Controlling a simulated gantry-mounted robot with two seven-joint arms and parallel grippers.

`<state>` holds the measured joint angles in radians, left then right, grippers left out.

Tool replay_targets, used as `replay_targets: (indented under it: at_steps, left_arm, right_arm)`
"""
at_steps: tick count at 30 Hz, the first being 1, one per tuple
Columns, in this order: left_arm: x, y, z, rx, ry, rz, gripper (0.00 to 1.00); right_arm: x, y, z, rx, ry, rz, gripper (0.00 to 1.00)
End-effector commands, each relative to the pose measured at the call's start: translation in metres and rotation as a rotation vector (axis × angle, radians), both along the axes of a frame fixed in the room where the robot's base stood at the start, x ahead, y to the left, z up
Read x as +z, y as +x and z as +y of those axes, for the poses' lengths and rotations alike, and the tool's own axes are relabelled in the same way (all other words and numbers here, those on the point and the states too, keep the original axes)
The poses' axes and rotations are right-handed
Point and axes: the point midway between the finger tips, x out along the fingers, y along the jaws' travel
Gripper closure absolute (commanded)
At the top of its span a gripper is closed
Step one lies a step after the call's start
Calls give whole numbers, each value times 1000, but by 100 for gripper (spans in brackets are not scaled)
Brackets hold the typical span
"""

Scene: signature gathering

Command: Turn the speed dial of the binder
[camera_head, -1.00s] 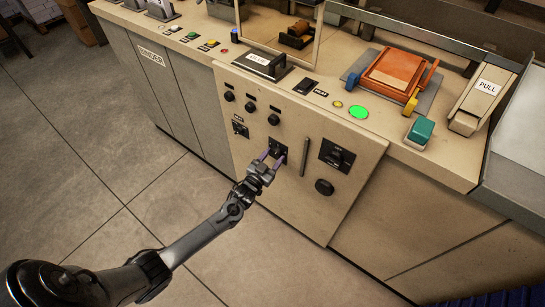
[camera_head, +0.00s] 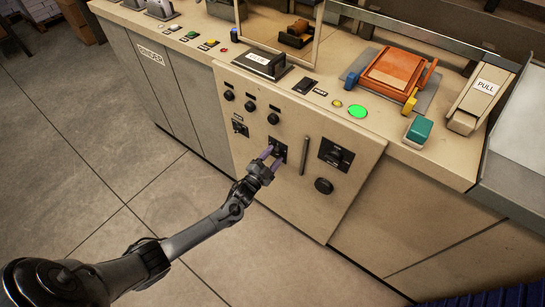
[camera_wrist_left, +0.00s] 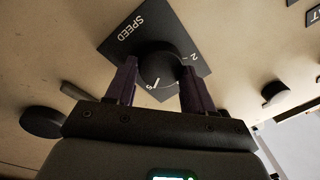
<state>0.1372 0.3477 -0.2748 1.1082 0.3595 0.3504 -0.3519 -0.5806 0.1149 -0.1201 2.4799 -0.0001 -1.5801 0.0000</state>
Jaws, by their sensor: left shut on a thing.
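The speed dial is a round black knob (camera_wrist_left: 160,67) on a black square plate (camera_wrist_left: 135,28) marked SPEED, with a 2 and another white mark near the knob. In the head view the dial plate (camera_head: 279,146) is on the front panel of the binder (camera_head: 300,205). My left gripper (camera_head: 272,155) comes in from the lower left. In the left wrist view its two purple fingers (camera_wrist_left: 158,84) are on both sides of the knob, shut on it. The fingertips partly hide the dial in the head view. My right gripper is in neither view.
Small black knobs (camera_head: 274,119) sit above the dial. A vertical handle (camera_head: 305,157), a larger black switch (camera_head: 335,155) and a round knob (camera_head: 324,186) are to its right. A green button (camera_head: 358,112) is on the top. The floor (camera_head: 90,150) at left is clear.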

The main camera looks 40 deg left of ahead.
Motion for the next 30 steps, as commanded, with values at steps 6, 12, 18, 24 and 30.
replay_targets:
  at_steps: [6, 12, 18, 24, 30]
  left_arm:
    - [1, 0, 0, 1, 21, -2, 77]
    - [1, 0, 0, 1, 22, -2, 77]
    - [1, 0, 0, 0, 21, -1, 33]
    - [0, 0, 0, 1, 20, 0, 21]
    - [0, -1, 0, 0, 20, 0, 21]
  right_arm:
    - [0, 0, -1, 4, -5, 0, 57]
    - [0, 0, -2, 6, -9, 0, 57]
    - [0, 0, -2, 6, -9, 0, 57]
    - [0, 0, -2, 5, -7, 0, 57]
    - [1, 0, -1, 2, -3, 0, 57]
